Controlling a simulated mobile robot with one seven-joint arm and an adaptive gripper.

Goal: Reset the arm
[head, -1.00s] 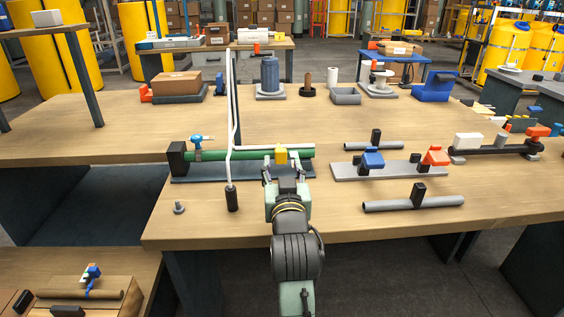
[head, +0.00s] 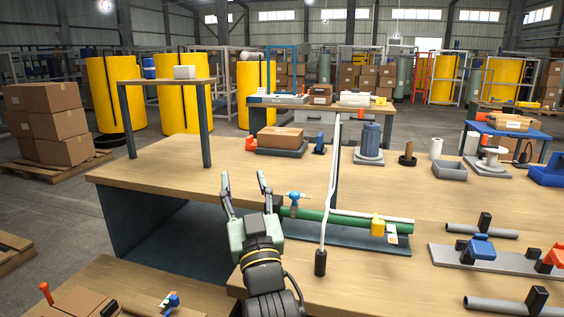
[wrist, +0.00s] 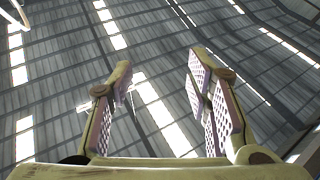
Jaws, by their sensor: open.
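My gripper (head: 245,190) is open and empty in the head view. It points up and away, left of the green pipe (head: 340,220) and above the gap between the benches. In the wrist view my gripper (wrist: 158,95) shows both fingers spread, with only the roof behind them. The green pipe lies on a dark base plate, with a blue-handled valve (head: 298,198) at its left end and a yellow block (head: 377,224) near its right end. My fingers appear apart from all of these.
A raised wooden shelf (head: 165,82) stands at the back left of the bench (head: 180,170). Blue and red clamps (head: 480,250) sit at the right. Bare bench top lies behind my gripper.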

